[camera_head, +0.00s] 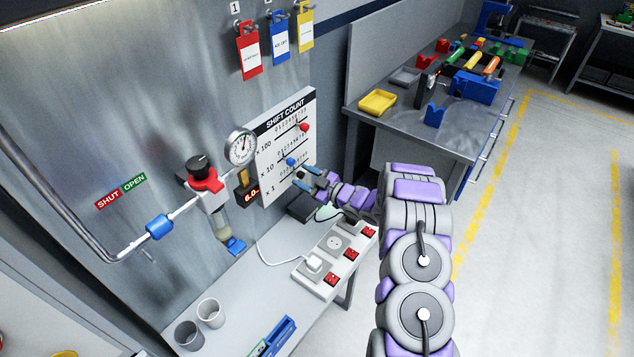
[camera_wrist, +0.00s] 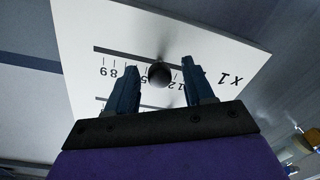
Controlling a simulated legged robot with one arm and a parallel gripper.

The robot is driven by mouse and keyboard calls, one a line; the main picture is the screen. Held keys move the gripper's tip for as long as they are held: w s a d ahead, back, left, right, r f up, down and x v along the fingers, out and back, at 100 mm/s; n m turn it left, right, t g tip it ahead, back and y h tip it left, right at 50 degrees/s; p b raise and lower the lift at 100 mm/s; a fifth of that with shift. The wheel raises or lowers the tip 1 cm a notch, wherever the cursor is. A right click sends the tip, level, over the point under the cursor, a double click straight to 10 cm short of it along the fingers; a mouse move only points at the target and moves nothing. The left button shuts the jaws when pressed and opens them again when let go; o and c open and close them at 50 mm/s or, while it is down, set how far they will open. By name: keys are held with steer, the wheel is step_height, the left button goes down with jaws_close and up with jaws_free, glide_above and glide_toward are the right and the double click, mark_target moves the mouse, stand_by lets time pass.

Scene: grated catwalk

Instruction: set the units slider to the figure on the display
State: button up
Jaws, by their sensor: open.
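The white SHIFT COUNT board (camera_head: 280,125) on the wall has three slider rows, x100, x10 and x1. The x100 row has a red knob (camera_head: 303,127) and the x10 row a blue knob (camera_head: 291,161). My gripper (camera_head: 307,179) is at the lowest, x1 row and hides its knob in the head view. In the wrist view the units slider's black knob (camera_wrist: 158,74) stands between my open fingers (camera_wrist: 160,90), with gaps on both sides. It covers middle digits, so its reading is unclear. The small display (camera_head: 251,195) shows orange figures, perhaps 6.0, partly unclear.
A pressure gauge (camera_head: 241,147) and a red-and-black valve (camera_head: 203,177) on a pipe stand left of the board. Below are a bench with a power strip (camera_head: 335,258) and two cups (camera_head: 210,312). A workbench (camera_head: 405,115) stands behind. The floor at right is clear.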

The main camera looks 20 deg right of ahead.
steer(key=v, duration=1.7)
steer(key=shift+p, duration=0.45)
steer(key=shift+d, duration=0.1)
